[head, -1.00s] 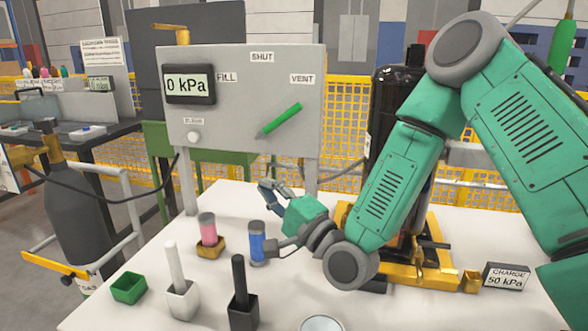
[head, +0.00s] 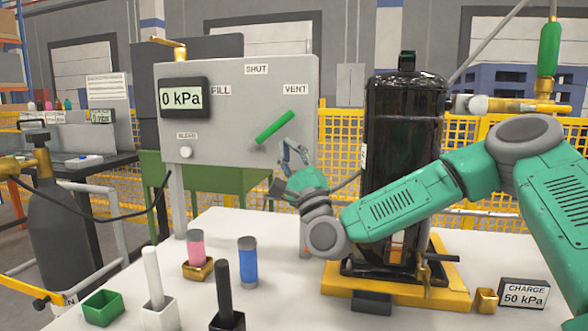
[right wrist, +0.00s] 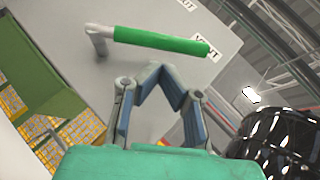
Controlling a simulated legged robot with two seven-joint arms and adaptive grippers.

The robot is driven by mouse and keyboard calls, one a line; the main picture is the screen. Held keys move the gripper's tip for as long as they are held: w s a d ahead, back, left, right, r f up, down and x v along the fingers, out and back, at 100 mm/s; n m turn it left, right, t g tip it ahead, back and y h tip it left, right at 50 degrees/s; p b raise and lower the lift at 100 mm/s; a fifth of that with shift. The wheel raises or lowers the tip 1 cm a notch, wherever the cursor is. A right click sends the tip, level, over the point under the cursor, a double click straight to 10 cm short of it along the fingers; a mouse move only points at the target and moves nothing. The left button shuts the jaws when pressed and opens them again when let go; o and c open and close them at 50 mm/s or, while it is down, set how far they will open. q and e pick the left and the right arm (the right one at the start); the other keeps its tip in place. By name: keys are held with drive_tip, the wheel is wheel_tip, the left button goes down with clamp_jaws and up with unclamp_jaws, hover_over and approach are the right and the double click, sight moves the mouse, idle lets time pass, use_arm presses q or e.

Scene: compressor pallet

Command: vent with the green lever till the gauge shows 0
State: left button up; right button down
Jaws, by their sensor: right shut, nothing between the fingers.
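The green lever (head: 274,129) is on the grey panel (head: 240,100), its grip slanting up to the right toward the VENT label (head: 295,90). The gauge (head: 181,97) at the panel's left reads 0 kPa. My right gripper (head: 293,148) is just below and right of the lever, apart from it. In the right wrist view the green lever (right wrist: 162,41) lies beyond the fingertips (right wrist: 163,70), which meet with nothing between them. My left gripper is not in view.
A black tank (head: 403,140) on a yellow base stands right of the panel, close to my right arm. A blue cylinder (head: 248,262), a pink cylinder (head: 196,248) and small holders stand on the white table. A sign (head: 524,293) reads CHARGE 50 kPa.

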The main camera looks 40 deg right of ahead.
drive_tip(key=shift+w+a+r, duration=0.15)
drive_tip(key=shift+w+r, duration=0.5)
drive_tip(key=shift+w, duration=0.05)
drive_tip(key=w+r+n+g+y+p, duration=0.1)
drive_tip(key=r+n+g+p, duration=0.1)
drive_tip(key=p, duration=0.4)
drive_tip(key=w+a+r+n+g+y+p, duration=0.1)
drive_tip(key=n+g+y+p, duration=0.1)
drive_tip(key=p, duration=0.5)
drive_tip(key=w+a+r+n+g+y+p, duration=0.1)
drive_tip(key=r+n+g+y+p, duration=0.1)
drive_tip(key=n+p, duration=0.3)
drive_tip(key=shift+a+r+n+g+p, duration=0.25)
drive_tip(key=shift+r+n+g+p, duration=0.1)
drive_tip(key=shift+g+p, duration=0.35)
drive_tip(key=shift+w+a+f+n+g+p, duration=0.15)
drive_tip(key=shift+w+a+n+g+p, duration=0.2)
drive_tip(key=shift+p, duration=0.45)
drive_tip(key=shift+s+d, duration=0.1)
drive_tip(key=shift+d, duration=0.1)
